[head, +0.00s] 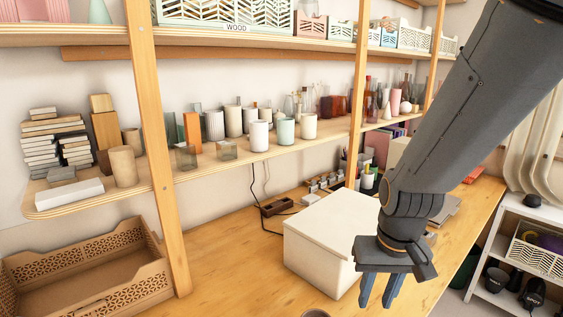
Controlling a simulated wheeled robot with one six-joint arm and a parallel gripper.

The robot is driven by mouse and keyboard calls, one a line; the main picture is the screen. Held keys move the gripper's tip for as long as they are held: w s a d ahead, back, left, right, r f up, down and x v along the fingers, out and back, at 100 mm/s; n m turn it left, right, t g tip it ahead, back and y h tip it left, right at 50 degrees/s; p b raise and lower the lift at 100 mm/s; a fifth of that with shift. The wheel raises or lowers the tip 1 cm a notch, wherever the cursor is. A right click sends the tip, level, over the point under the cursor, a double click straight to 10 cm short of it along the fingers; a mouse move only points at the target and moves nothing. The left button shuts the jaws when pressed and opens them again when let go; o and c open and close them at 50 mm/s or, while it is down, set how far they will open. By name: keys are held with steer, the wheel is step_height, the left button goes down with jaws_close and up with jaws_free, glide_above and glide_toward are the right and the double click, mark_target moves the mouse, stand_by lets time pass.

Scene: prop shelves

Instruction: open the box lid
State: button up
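A cream-white box (322,270) stands on the wooden desk in the head view. Its flat lid (335,226) lies shut on top. My gripper (380,291) points down at the front right of the box. It covers part of the box's right side. Its two dark blue fingers are slightly apart with nothing visible between them. I cannot tell whether the gripper touches the box.
The desk (240,280) is clear to the left of the box. A cut cardboard crate (85,270) sits at the lower left. A shelf (215,162) with cups and vases runs above the desk. Wooden posts (155,150) stand in front. A power strip (277,207) lies behind the box.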

steer(key=shift+s+f, duration=0.3)
steer(key=shift+s, duration=0.5)
steer(key=shift+c, duration=1.2)
steer(key=shift+s+f+n, duration=0.1)
steer(key=shift+s+n, duration=0.1)
steer(key=shift+n, duration=0.1)
steer(key=c, duration=0.4)
steer(key=shift+d, duration=0.1)
jaws_close()
steer(key=w+d+f+m+g+y+b, duration=0.1)
steer(key=w+f+m+y, duration=0.2)
steer(key=m, duration=0.4)
steer(key=w+f+m+y+b, duration=0.1)
steer(key=f+m+y, duration=0.1)
steer(key=m+y, duration=0.35)
steer(key=w+d+m+t+y, duration=0.1)
steer(key=w+d+m+t, duration=0.9)
steer(key=w+d+m, duration=0.4)
steer(key=w+a+r+p, duration=0.1)
steer(key=w+a+p, duration=0.3)
steer(key=w+a, duration=0.1)
steer(key=shift+a+r+p, duration=0.2)
steer(key=shift+a+p, duration=0.1)
steer(key=shift+a, duration=0.55)
